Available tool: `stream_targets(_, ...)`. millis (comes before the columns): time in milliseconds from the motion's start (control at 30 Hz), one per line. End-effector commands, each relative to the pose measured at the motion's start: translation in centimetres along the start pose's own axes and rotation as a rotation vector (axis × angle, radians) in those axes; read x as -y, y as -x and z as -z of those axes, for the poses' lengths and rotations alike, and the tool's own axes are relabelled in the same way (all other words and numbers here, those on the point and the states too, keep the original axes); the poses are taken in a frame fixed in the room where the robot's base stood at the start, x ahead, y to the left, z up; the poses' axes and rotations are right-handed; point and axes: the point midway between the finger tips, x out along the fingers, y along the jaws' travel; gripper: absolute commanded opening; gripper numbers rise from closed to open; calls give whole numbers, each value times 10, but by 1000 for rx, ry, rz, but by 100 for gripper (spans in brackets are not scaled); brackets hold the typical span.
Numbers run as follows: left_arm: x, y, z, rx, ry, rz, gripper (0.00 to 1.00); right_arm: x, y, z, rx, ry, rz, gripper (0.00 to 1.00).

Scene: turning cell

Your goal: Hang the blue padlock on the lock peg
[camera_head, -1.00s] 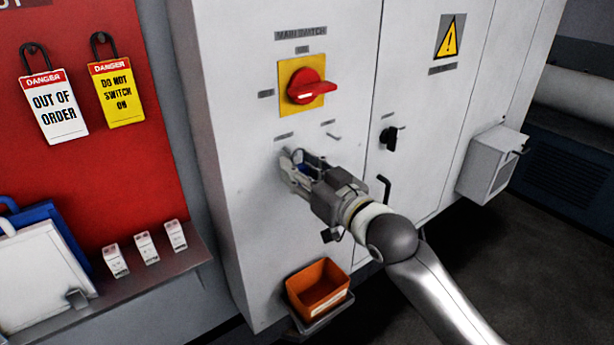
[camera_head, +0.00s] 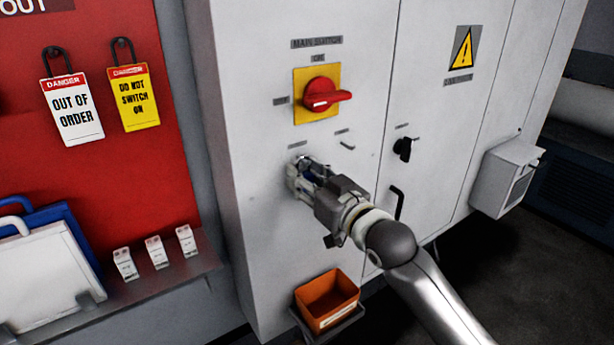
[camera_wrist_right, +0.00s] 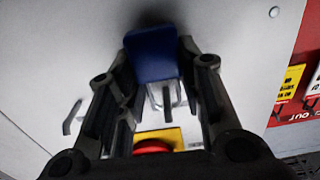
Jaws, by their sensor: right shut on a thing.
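My right gripper (camera_head: 301,176) is at the white cabinet front, below and left of the red main switch (camera_head: 322,94). It is shut on the blue padlock (camera_wrist_right: 152,55). In the head view only a bit of the blue padlock (camera_head: 309,171) shows between the fingers. A grey metal part, shackle or peg, shows beside the padlock in the right wrist view; I cannot tell whether the shackle is around a peg. One small peg (camera_head: 347,146) sticks out bare, right of the gripper. A label stands just above the gripper. My left gripper is not in view.
A black handle (camera_head: 403,149) and a door handle (camera_head: 398,203) sit to the right. An orange bin (camera_head: 327,300) is below. A red board (camera_head: 90,180) with two danger tags and a shelf (camera_head: 150,285) with small tagged items stand left.

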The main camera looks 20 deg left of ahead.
Motion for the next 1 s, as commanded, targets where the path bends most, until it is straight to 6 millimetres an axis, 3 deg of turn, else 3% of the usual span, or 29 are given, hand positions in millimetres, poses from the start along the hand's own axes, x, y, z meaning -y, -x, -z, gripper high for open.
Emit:
stream_targets(233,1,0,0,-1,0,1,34,0,0,0,-1,0,0,6)
stream_targets(267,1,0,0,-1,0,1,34,0,0,0,-1,0,0,38)
stream_targets(433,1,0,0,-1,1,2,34,0,0,0,-1,0,0,60)
stream_targets(767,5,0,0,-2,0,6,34,0,1,0,0,0,0,60)
stream_targets(1000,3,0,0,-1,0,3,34,-1,22,0,0,0,-1,60)
